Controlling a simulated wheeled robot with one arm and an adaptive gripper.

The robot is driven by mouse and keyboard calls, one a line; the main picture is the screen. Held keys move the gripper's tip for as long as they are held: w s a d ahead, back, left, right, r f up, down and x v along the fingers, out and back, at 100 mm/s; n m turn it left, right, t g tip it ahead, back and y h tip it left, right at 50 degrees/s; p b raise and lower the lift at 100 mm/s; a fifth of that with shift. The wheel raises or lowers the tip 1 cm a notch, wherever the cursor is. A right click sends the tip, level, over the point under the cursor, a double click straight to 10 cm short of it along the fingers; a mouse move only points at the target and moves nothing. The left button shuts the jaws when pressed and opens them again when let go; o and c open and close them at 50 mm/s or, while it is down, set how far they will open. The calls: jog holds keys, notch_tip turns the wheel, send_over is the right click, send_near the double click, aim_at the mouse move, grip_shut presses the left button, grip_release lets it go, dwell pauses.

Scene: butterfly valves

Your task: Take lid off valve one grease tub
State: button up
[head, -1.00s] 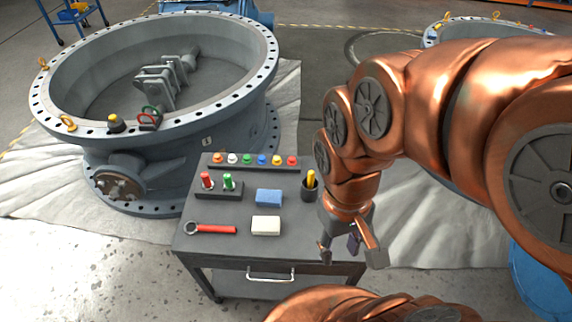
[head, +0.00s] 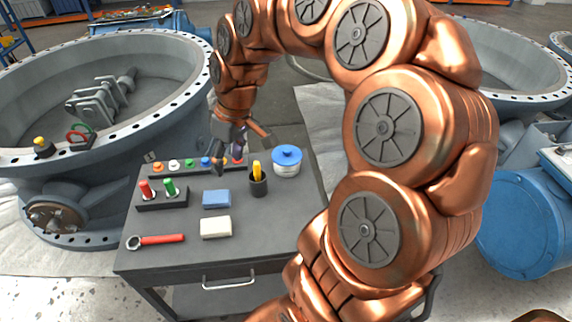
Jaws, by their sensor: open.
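A white tub with a blue knobbed lid (head: 287,156) stands at the back right of the dark grey cart top (head: 262,225). The lid sits on the tub (head: 286,170). My gripper (head: 242,155) is open and empty. In the picture it shows left of the tub, over the back edge of the cart and the right end of the row of coloured caps. It is apart from the lid.
A black cup (head: 258,185) with a yellow-handled tool stands just left of the tub. Red and green items (head: 162,192), a blue block (head: 216,199), a white block (head: 216,228) and a red wrench (head: 155,240) lie leftward. The left valve (head: 110,120) stands behind the cart.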

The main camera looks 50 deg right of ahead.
jog(key=w+d+f+t+b, duration=0.1)
jog(key=w+d+f+b, duration=0.15)
jog(key=d, duration=0.45)
jog(key=w+d+f+t+b, duration=0.1)
jog(key=w+d+f+b, duration=0.2)
jog(key=d, duration=0.4)
jog(key=m+h+b, duration=0.1)
send_near(287, 150)
jog(key=shift+s+a+f+t, duration=0.15)
jog(key=shift+a+f, duration=0.15)
jog(key=shift+f, duration=0.15)
jog(key=shift+w+a+f+t, duration=0.1)
jog(key=shift+a+f+t, duration=0.05)
jog(key=shift+a+f, duration=0.2)
jog(key=shift+d+f, duration=0.15)
jog(key=shift+f, duration=0.25)
jog(key=shift+x, duration=0.75)
jog(key=shift+d+p+x, duration=0.15)
jog(key=shift+d+x, duration=0.1)
jog(key=shift+x, duration=1.1)
jog(key=shift+d+p+x, duration=0.15)
jog(key=shift+d+x, duration=0.05)
jog(key=shift+x, duration=1.15)
jog(key=shift+r, duration=0.1)
jog(key=shift+c, duration=0.3)
jog(key=c, duration=0.9)
